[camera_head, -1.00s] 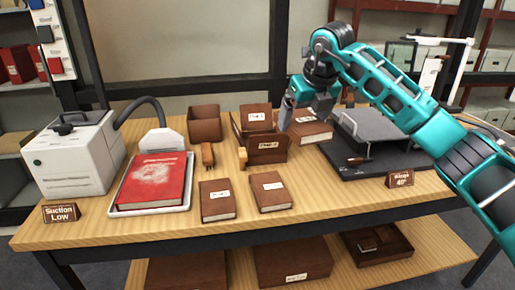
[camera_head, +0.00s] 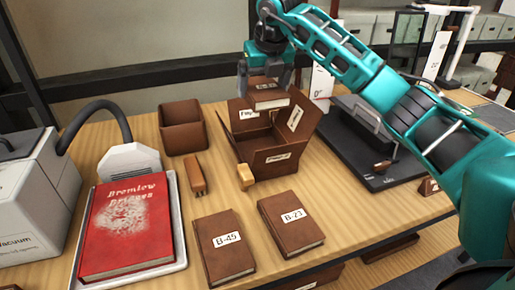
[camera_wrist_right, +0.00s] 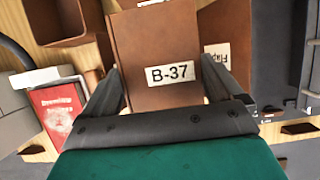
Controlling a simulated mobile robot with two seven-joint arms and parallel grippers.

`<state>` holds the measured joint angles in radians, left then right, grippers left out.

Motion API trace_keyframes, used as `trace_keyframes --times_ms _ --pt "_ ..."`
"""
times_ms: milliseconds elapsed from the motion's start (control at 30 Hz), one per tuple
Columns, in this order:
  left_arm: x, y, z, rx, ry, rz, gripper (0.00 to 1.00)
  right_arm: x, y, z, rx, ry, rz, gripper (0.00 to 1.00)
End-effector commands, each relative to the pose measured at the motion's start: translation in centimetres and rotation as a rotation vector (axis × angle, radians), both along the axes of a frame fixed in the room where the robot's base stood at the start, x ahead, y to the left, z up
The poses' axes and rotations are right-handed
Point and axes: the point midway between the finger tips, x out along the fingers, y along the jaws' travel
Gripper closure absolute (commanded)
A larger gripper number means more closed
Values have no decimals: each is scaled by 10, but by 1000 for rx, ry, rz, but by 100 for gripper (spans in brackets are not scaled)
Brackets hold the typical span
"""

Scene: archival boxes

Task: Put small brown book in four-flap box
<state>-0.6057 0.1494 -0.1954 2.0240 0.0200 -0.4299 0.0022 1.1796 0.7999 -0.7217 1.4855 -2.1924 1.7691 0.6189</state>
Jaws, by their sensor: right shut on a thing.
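A small brown book (camera_head: 268,96) hangs in my right gripper (camera_head: 264,82), above the back part of the four-flap box. The wrist view shows this book (camera_wrist_right: 165,45) between the two fingers, with a B-37 label facing the camera. My right gripper is shut on it. The four-flap box (camera_head: 275,160) is brown, with its labelled flaps spread open. Its front flap leans outward and its inside is partly visible. The held book hides part of the back flap. In the wrist view, a labelled flap (camera_wrist_right: 217,60) shows beside the book. My left gripper is not in view.
Brown books B-45 (camera_head: 225,252) and B-23 (camera_head: 291,222) lie in front of the box. An open brown bin (camera_head: 184,130), a small brown block (camera_head: 195,175) and a tan piece (camera_head: 245,177) stand left. A red book (camera_head: 128,230) lies on a tray. A dark board (camera_head: 370,150) is right.

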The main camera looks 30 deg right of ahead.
Motion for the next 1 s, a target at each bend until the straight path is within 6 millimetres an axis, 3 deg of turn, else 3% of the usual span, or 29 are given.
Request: trace_keyframes --times_ms 33,167,400,767,1000 --pt "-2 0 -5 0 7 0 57 -1 0 -17 -1 4 0 50" --pt "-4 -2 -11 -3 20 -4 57 -1 0 -53 0 6 -1 50" --pt "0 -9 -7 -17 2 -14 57 -1 0 -112 1 3 0 50" --pt "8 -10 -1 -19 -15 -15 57 -1 0 -147 0 2 0 50" --pt "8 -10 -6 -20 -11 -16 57 -1 0 -180 0 1 0 50"
